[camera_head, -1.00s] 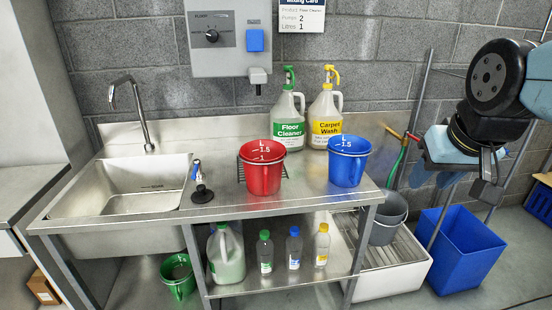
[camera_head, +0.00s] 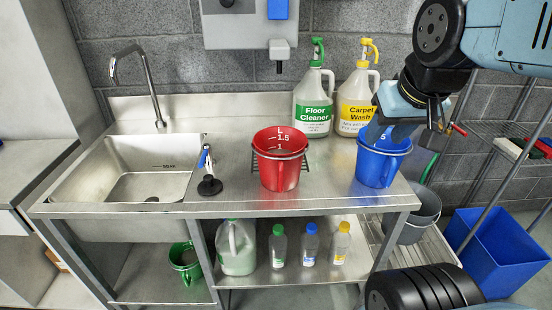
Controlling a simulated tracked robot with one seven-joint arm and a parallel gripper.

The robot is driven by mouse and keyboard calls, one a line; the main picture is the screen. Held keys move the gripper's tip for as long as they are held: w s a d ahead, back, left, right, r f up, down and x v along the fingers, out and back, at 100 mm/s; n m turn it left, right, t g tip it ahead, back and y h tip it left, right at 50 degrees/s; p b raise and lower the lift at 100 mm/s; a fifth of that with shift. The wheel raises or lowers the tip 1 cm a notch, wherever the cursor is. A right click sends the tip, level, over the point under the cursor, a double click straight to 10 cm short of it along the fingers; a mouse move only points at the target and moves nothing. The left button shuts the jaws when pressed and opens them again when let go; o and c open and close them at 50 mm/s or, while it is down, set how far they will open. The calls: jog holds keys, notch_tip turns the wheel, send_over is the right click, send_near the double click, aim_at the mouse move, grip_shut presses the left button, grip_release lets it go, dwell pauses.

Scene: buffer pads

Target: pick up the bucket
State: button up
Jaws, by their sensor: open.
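A blue bucket (camera_head: 383,163) with white volume marks stands upright on the right end of the steel bench. A red bucket (camera_head: 280,165) with similar marks stands to its left. A green bucket (camera_head: 186,261) is on the lower shelf at the left, and a grey bucket (camera_head: 416,217) is low at the right. My gripper (camera_head: 388,130) is open, over the blue bucket's rim with its fingers pointing down. The fingers cover part of the rim and marks; whether they touch the bucket I cannot tell.
Floor Cleaner (camera_head: 313,105) and Carpet Wash (camera_head: 357,102) pump jugs stand just behind the buckets. A sink (camera_head: 150,170) is at left, with a black-based fitting (camera_head: 209,185) beside it. Several bottles stand on the lower shelf. A blue bin (camera_head: 497,255) is at right.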

jog(key=shift+o, duration=0.5)
jog(key=shift+d, duration=0.1)
jog(key=shift+o, duration=0.9)
jog(key=shift+w, duration=0.15)
jog(key=shift+o, duration=0.7)
jog(key=shift+w+a+r+n, duration=0.1)
jog(key=shift+w+a+n, duration=0.1)
jog(key=shift+w+n, duration=0.1)
jog(key=shift+o, duration=1.4)
jog(key=w+a+f+n+g+h, duration=0.1)
jog(key=w+a+n+g, duration=0.3)
jog(key=w+a+n, duration=0.4)
jog(key=shift+w+a+f+n, duration=0.45)
jog(key=shift+w+a, duration=0.3)
jog(key=shift+w, duration=0.3)
jog(key=n+g+h, duration=0.2)
jog(key=n, duration=0.6)
send_near(278, 162)
jog(key=x, duration=1.2)
jog(key=shift+s+d+f, duration=0.15)
jog(key=shift+s+f, duration=0.05)
